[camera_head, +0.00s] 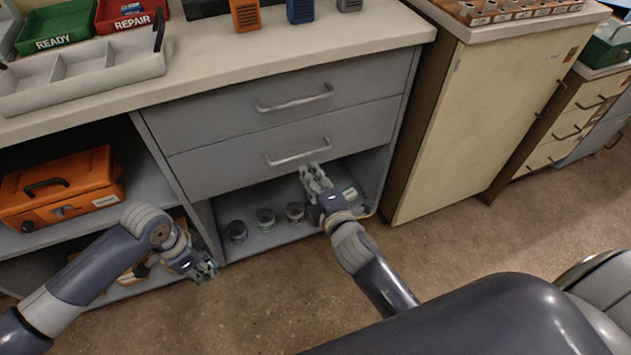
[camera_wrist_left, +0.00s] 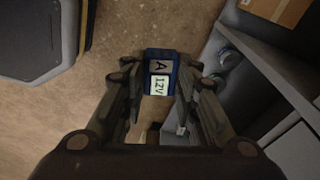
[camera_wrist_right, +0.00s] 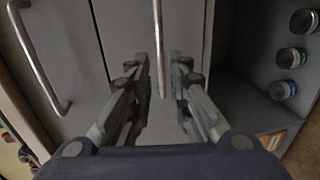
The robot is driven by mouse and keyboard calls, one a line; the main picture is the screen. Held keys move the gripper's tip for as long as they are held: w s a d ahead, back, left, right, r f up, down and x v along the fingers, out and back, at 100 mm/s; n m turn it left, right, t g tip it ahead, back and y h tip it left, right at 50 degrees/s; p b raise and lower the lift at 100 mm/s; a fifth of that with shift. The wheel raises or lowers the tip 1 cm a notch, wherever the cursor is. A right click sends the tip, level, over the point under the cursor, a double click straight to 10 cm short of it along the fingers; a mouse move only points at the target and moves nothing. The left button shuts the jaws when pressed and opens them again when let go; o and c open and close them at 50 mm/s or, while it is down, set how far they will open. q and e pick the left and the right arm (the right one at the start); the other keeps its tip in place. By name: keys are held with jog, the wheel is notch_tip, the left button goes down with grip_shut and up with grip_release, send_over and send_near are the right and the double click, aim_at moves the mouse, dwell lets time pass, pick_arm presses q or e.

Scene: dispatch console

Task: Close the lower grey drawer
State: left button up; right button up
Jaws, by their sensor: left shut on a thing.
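The lower grey drawer (camera_head: 230,168) is under the upper grey drawer (camera_head: 210,112). Its front looks about flush with the upper one; I cannot tell whether a small gap is left. Its bar handle (camera_head: 298,153) also shows in the right wrist view (camera_wrist_right: 158,45). My right gripper (camera_head: 312,174) is open and empty, just below and in front of this handle. In the right wrist view the handle's end lies between the fingertips. My left gripper (camera_head: 207,271) is low in front of the cabinet, shut on a blue battery (camera_wrist_left: 159,72) labelled "A 12V".
Three small jars (camera_head: 266,218) stand on the open shelf below the drawers. An orange toolbox (camera_head: 62,190) is on the left shelf. A grey divided tray (camera_head: 85,75) lies on the worktop. A cream cabinet (camera_head: 480,120) stands at the right. The floor in front is clear.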

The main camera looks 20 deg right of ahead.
jog(key=shift+v, duration=1.15)
jog(key=shift+f, duration=0.1)
